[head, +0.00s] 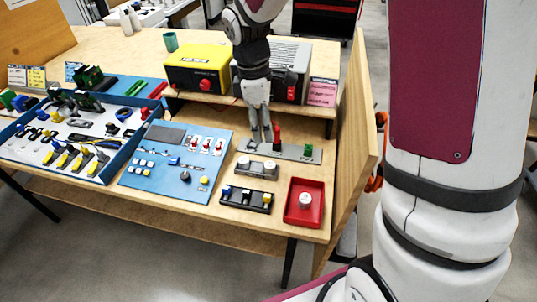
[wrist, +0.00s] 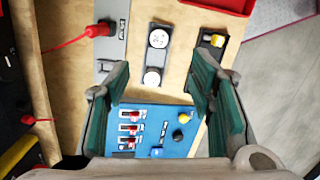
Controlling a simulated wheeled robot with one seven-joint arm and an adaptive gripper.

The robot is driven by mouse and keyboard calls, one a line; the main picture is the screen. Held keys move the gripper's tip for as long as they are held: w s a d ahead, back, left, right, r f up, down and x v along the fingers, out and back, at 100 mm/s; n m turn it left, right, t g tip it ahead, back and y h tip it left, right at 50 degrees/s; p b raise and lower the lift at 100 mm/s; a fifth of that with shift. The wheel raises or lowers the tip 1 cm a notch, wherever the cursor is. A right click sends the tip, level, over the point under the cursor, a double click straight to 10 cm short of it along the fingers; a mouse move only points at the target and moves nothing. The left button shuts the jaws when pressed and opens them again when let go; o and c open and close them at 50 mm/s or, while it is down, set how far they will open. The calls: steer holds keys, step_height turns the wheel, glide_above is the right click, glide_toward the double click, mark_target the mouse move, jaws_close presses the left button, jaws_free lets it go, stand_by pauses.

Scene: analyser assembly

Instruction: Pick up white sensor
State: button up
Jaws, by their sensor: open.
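My gripper (head: 263,136) is open and empty, pointing down over the back right of the table. In the wrist view its two green-padded fingers stand wide apart (wrist: 160,92). Two round white sensors sit in a grey holder (head: 257,168); the wrist view shows one (wrist: 158,39) farther off and one (wrist: 152,77) near the space between my fingertips. My fingers are apart from both. Another white round piece (head: 305,200) stands in a red tray (head: 289,217) at the front right. I cannot tell which white piece the task names.
A grey plate (head: 300,152) with a red upright part lies beside my gripper. A blue panel (head: 150,185) with switches and knobs lies to the left. A dark block (head: 246,198) lies in front. A yellow box (head: 190,62) stands behind; a wooden side wall (head: 352,150) bounds the right.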

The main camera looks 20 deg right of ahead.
glide_above(269, 164)
steer(key=f, duration=0.4)
steer(key=f+b, duration=0.1)
steer(key=f, duration=0.3)
steer(key=shift+s+a+f, duration=0.1)
steer(key=shift+a+f, duration=0.1)
steer(key=shift+f, duration=0.1)
steer(key=shift+d+f, duration=0.2)
steer(key=shift+f, duration=2.65)
steer(key=c, duration=1)
